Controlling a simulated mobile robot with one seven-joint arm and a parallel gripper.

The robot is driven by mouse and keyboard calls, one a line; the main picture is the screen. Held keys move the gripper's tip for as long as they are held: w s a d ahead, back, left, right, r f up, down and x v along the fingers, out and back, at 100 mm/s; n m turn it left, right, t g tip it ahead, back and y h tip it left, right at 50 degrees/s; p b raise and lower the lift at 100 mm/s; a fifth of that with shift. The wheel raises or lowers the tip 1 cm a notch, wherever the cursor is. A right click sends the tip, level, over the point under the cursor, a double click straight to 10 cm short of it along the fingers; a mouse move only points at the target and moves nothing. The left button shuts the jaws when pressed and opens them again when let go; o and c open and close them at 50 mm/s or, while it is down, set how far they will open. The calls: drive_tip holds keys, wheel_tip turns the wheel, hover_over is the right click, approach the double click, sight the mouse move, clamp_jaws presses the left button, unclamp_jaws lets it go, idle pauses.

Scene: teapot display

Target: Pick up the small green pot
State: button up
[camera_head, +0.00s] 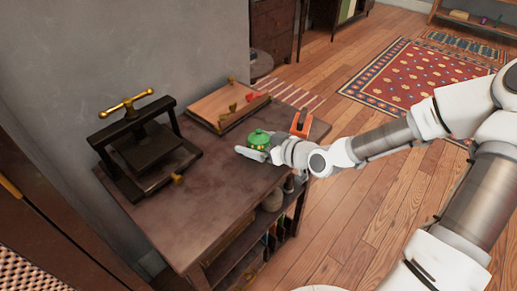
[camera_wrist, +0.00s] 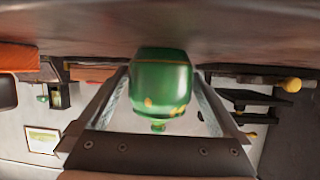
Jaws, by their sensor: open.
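The small green pot (camera_head: 258,138) stands upright on the dark wooden table (camera_head: 215,185), with a domed lid and knob. In the wrist view, which is upside down, the pot (camera_wrist: 160,85) shows large and central, with yellow-orange marks. My gripper (camera_head: 255,152) is low over the tabletop at the pot. Its open fingers (camera_wrist: 162,84) lie on either side of the pot, with a narrow gap visible by the right finger. In the head view, the gripper hides the pot's lower part.
A black press with a gold handle (camera_head: 140,140) stands left on the table. A wooden board (camera_head: 222,103) with small items lies behind the pot. An orange stand (camera_head: 301,124) is close behind my wrist. The table's front middle is clear.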

drive_tip(key=shift+x, duration=0.95)
drive_tip(key=c, duration=1.4)
